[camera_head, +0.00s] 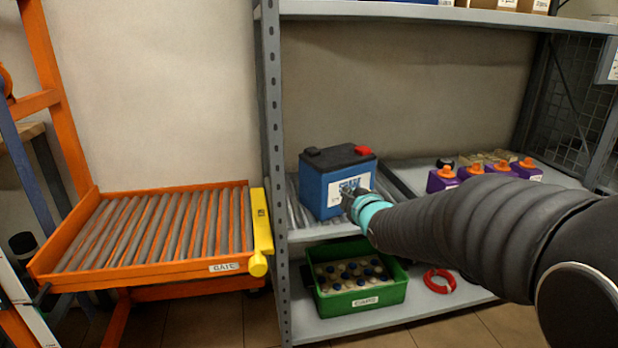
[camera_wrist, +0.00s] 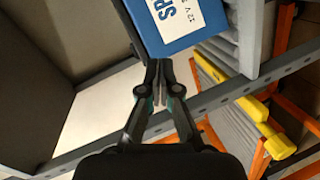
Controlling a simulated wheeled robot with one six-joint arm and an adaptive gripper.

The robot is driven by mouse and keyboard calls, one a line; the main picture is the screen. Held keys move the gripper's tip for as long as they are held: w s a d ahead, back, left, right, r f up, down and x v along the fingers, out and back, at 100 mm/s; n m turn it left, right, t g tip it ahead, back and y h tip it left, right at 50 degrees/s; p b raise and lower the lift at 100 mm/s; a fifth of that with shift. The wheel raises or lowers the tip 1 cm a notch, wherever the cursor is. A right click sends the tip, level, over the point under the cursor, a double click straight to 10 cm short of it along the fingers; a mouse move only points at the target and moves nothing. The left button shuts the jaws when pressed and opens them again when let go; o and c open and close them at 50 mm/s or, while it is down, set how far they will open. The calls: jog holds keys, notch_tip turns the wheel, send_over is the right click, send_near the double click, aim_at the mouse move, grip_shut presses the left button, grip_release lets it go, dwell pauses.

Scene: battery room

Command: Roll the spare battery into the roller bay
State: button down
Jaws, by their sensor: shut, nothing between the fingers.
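The spare battery (camera_head: 338,183), a blue box with a dark top, one red and one black terminal cap and a white label, stands upright on grey rollers in the shelf. Its labelled face (camera_wrist: 178,20) fills the top of the wrist view. My gripper (camera_head: 350,196) is at the battery's front face, right of its middle. In the wrist view the fingers (camera_wrist: 158,68) are shut and empty, with their tips at the battery's lower edge; I cannot tell if they touch it. An orange roller table (camera_head: 150,235) is to the left, with a yellow gate bar (camera_head: 260,230) along its right end.
A grey shelf post (camera_head: 273,150) stands between the roller table and the battery. Purple containers with orange caps (camera_head: 442,180) stand to the right. Below are a green crate (camera_head: 360,305) of blue- and white-topped items and a red ring (camera_head: 440,288). The table's rollers are bare.

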jog(key=w+a+f+n+t+y+p, duration=0.1)
jog(key=w+a+n+y, duration=0.3)
jog(key=w+a, duration=0.8)
jog(key=shift+w+f+n+p, duration=0.3)
jog(key=shift+w+f+n, duration=0.4)
jog(key=shift+w+n, duration=0.4)
jog(key=shift+s, duration=0.1)
